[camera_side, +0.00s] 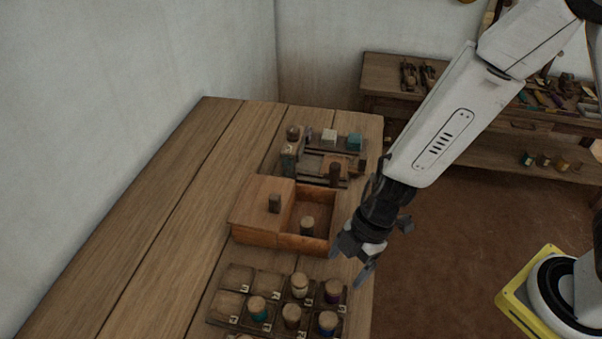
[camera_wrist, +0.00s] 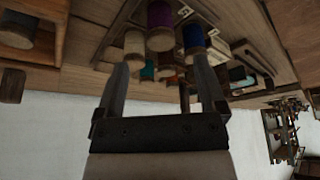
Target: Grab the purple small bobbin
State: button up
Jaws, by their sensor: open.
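The purple bobbin (camera_side: 333,291) with a pale wooden top stands upright in the numbered rack (camera_side: 232,301) near the front of the table. In the wrist view the purple bobbin (camera_wrist: 160,22) shows at the top, beyond the fingertips and roughly between their directions. My gripper (camera_side: 350,265) is open and empty, above the table's right edge and behind the rack in the side view. Its two spread fingers also show in the wrist view (camera_wrist: 162,66). It appears apart from the bobbin.
Cream (camera_side: 299,286), brown (camera_side: 291,317), teal (camera_side: 257,309) and blue (camera_side: 327,323) bobbins stand close around in the rack. A wooden box (camera_side: 262,233) with a bobbin inside its open part sits behind it. More small items stand farther back. The table's left side is clear.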

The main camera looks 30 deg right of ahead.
aim_at(337, 284)
jog(key=shift+x, duration=1.1)
jog(key=shift+f, duration=0.15)
jog(key=shift+x, duration=2.5)
grip_shut()
